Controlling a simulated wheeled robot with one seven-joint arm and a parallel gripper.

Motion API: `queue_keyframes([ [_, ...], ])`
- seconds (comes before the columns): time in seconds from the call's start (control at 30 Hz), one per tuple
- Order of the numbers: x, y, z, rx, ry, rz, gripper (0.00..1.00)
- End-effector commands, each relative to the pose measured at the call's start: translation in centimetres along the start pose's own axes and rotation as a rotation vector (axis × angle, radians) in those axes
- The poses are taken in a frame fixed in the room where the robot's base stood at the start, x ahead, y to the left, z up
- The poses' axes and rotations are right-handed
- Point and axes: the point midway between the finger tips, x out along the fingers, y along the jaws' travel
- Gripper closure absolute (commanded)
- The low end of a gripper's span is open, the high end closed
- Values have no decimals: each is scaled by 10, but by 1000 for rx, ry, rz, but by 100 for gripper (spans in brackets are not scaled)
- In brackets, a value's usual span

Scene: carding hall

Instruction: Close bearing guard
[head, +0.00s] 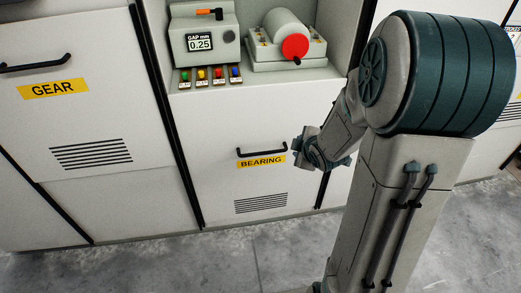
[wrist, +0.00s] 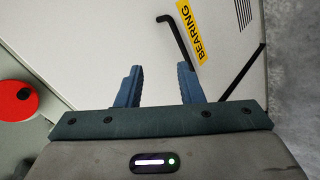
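The bearing guard (head: 228,180) is a white panel below the open bay, with a yellow BEARING label (head: 261,162) and a black bar handle (head: 262,151). It looks flush with the panels around it. My gripper (head: 308,150) is just right of the handle in the head view. In the wrist view my gripper (wrist: 160,85) has two blue fingers spread apart with nothing between them. The handle (wrist: 180,38) lies beyond the fingertips there, and I see no contact. The label (wrist: 191,32) is right beside it.
A GEAR panel (head: 80,110) with its own handle is at left. Above the guard, the bay holds a gap gauge (head: 203,45) reading 0.25, several coloured buttons, and a roller with a red end (head: 295,47). The concrete floor (head: 240,265) in front is clear.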

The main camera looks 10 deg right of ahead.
Motion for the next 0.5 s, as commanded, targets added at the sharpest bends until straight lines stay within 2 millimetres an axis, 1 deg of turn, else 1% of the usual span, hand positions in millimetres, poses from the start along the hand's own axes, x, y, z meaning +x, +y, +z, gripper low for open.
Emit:
queue_keyframes([
  [0.03, 30, -22, 10, -65, 50, 18, 66],
  [0.1, 53, -36, 13, -164, 132, 66, 66],
  [0.2, 79, -56, 15, -281, 241, 147, 66],
  [0.33, 98, -76, 16, -382, 356, 260, 66],
  [0.5, 106, -89, 18, -445, 435, 372, 66],
])
